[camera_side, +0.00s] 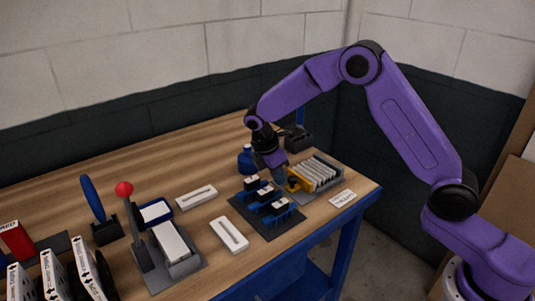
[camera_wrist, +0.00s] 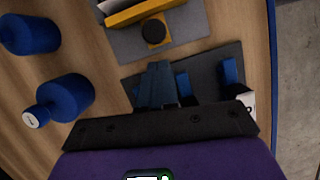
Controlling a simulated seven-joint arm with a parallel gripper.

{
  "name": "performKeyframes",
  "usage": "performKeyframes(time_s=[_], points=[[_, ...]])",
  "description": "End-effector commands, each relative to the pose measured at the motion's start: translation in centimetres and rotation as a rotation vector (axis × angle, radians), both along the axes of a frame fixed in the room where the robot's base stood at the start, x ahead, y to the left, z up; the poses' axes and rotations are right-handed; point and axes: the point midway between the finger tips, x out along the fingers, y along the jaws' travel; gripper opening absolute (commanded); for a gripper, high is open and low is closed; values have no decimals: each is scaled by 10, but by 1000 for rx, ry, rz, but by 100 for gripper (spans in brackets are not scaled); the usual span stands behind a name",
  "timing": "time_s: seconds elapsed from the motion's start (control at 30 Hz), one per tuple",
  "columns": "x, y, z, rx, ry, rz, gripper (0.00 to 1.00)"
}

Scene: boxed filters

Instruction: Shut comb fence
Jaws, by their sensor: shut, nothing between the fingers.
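The yellow fence (camera_side: 295,184) stands at the front left end of a grey rack (camera_side: 330,183) that holds several upright white panels. In the wrist view, the yellow fence (camera_wrist: 142,12) crosses the top with a round black knob (camera_wrist: 154,31) beside it. My gripper (camera_side: 281,179) points down just left of the fence, above the back edge of the dark mat. In the wrist view, my gripper (camera_wrist: 160,72) has its fingers together and empty, a little apart from the knob in the picture. I cannot tell whether the fence is fully against the panels.
A dark mat (camera_side: 272,234) with blue holders lies in front of my gripper. A blue bottle (camera_side: 246,160) stands behind it. White boxes (camera_side: 229,234), a red-knobbed lever press (camera_side: 125,190) and a blue-handled tool (camera_side: 93,200) stand left. A white label (camera_side: 343,198) lies near the right edge.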

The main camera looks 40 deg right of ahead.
Motion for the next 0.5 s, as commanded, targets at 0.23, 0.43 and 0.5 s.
performKeyframes(time_s=[0.23, 0.43, 0.5], points=[[5, 25, 46, 6, -12, 3, 0], [7, 36, 79, 6, -10, 5, 0], [7, 39, 87, 6, -10, 5, 0]])
